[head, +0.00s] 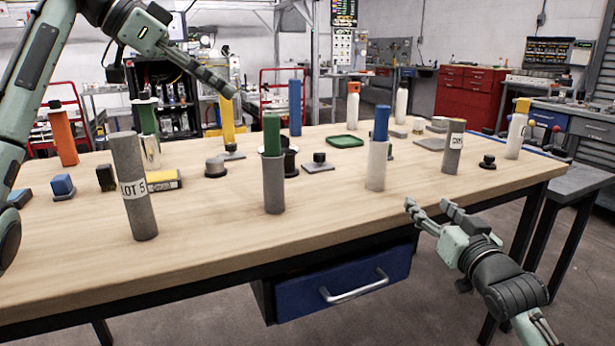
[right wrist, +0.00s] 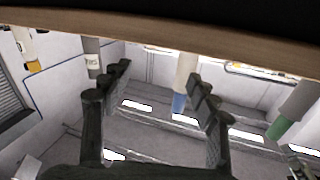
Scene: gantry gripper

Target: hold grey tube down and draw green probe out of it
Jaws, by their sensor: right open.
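The grey tube (head: 274,186) stands upright near the middle of the table. The green probe (head: 272,136) sticks up out of its top. In the right wrist view, which is upside down, the grey tube (right wrist: 297,100) and green probe (right wrist: 278,129) show at the right edge. My left gripper (head: 236,93) is above the table's back, up and left of the probe and apart from it; its fingers overlap, so their opening is unclear. My right gripper (head: 428,206) is open and empty at the table's front edge, right of the tube; its fingers also show in the right wrist view (right wrist: 160,88).
A white tube with a blue probe (head: 380,125) stands between the grey tube and my right gripper. A tall grey LOT 5 tube (head: 133,205) stands at left, a labelled grey tube (head: 453,150) at right. A second green probe (head: 148,120) is further back. The front tabletop is mostly clear.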

